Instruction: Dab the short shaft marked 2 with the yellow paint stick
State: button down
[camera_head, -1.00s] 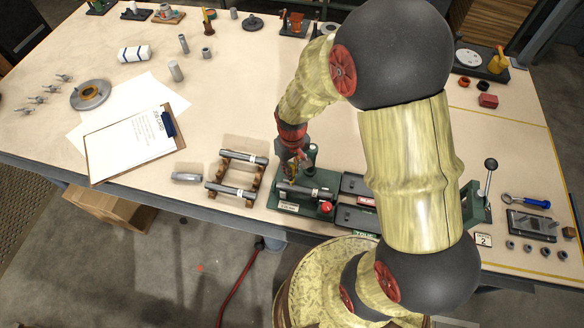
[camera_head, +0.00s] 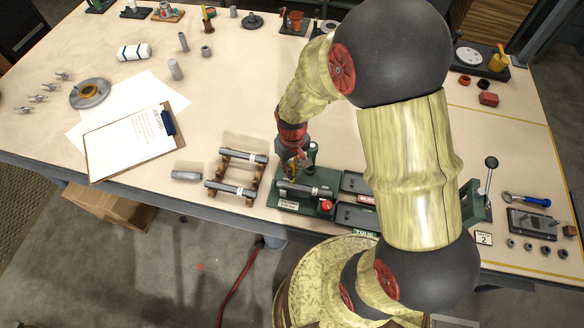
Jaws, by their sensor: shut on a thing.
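My gripper (camera_head: 293,171) is over the green fixture (camera_head: 284,204) at the table's front edge, shut on a small yellowish thing that looks like the paint stick (camera_head: 291,178); the arm and fingers hide much of it. A grey shaft with a white band (camera_head: 312,190) lies in this fixture, just under the gripper. I cannot tell whether the stick touches it. Two more banded shafts, an upper one (camera_head: 240,155) and a lower one (camera_head: 226,187), lie on a wooden rack to the left. The marks on the bands are too small to read.
A loose grey cylinder (camera_head: 186,175) lies left of the rack. A red knob (camera_head: 327,207) sits on the fixture's right end. Dark trays (camera_head: 357,216) stand to its right, partly behind my arm. A clipboard (camera_head: 134,140) lies farther left.

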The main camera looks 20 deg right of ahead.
jog(key=shift+s+f, duration=0.1)
jog(key=shift+f, duration=0.35)
dwell(1.7)
jog(key=shift+r+p, duration=2.05)
jog(key=shift+r, duration=1.05)
